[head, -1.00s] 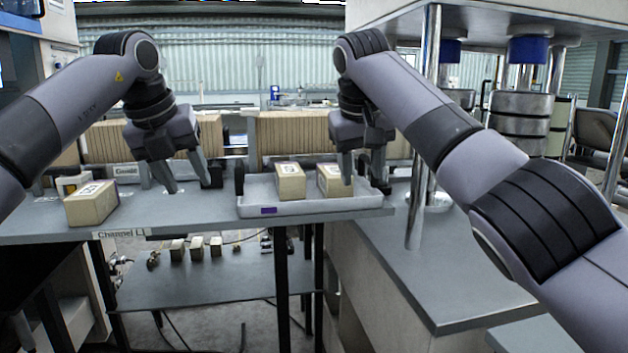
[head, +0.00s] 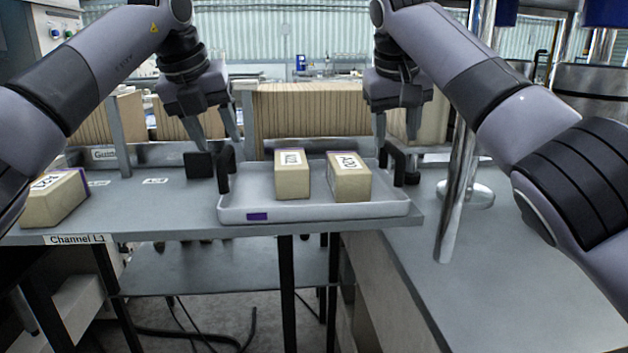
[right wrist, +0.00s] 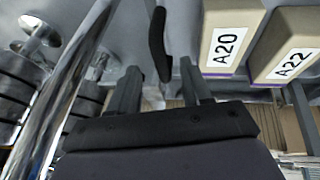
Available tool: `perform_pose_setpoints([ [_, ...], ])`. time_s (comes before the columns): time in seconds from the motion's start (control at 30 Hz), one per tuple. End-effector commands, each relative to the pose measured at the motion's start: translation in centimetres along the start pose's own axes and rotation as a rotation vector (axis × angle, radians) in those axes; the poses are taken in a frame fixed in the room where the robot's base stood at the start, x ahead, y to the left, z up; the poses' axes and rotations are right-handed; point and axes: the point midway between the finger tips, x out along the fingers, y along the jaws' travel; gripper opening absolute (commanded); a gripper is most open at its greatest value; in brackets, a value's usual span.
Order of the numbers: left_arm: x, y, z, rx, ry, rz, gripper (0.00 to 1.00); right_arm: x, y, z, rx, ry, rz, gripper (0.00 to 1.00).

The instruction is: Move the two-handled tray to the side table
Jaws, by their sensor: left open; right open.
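The grey two-handled tray (head: 320,210) sits on the bench near its right end, with a dark upright handle at each side. It carries two labelled boxes, the left one (head: 292,178) and the A20 box (head: 349,182). My left gripper (head: 219,140) is open just above and behind the tray's left handle (head: 226,170). My right gripper (head: 396,135) is open above the tray's right handle (head: 399,163). In the right wrist view, that handle (right wrist: 159,45) lies beyond and between the open fingers (right wrist: 160,85). No contact shows.
A labelled box (head: 55,200) stands at the bench's left. A chrome post (head: 460,190) rises from the lower grey surface (head: 450,270) right of the tray. Upright brown sheets (head: 310,120) stand behind it. A lower shelf (head: 220,268) lies beneath the bench.

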Motion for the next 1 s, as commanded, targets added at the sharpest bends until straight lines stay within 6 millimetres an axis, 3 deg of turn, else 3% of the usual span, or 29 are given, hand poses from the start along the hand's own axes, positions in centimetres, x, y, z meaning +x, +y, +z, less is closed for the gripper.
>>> perform_pose_setpoints([
  [0.27, 0.7, 0.0, 0.0, 0.0, 0.001, 0.0, 0.49, 0.7, 0.0, 0.0, 0.0, -0.002, 0.0, 0.48],
  [0.7, 6.4, 0.0, 0.0, -0.001, 0.002, -0.001, 0.49, 6.4, 0.0, 0.1, 0.001, -0.003, 0.0, 0.48],
  [1.0, 7.2, 0.0, 0.0, 0.001, -0.001, -0.001, 0.49, 7.2, 0.0, 0.0, 0.001, 0.0, 0.0, 0.48],
])
